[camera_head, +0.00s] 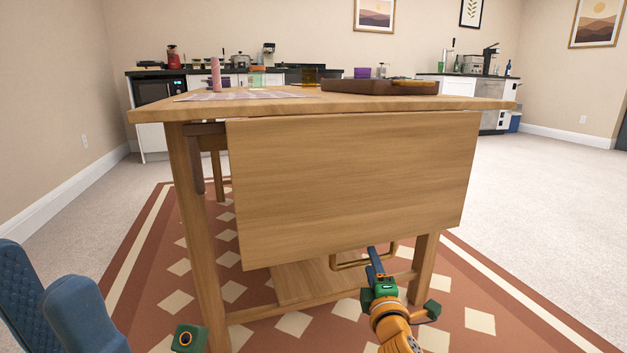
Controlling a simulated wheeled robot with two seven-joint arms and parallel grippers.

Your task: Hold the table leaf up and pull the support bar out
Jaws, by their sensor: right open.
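The wooden table leaf (350,185) hangs down steeply at the front of the table (300,103). A looped wooden handle (345,266) shows at its lower edge. My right gripper (372,252) is at the right part of this handle, its blue fingers pointing up to it. It is open; whether it touches the handle I cannot tell. My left gripper (42,287) shows large and close at the lower left, cut by the frame. Its fingers look apart and empty, well away from the leaf. I cannot make out the support bar for certain; the leaf hides much of the table's underside.
A dark tray or board (380,87), a pink bottle (216,74) and a placemat (245,95) are on the tabletop. A table leg (200,240) stands left of the leaf, another (424,267) at right. A low shelf (300,283) is under the table. The patterned rug around is clear.

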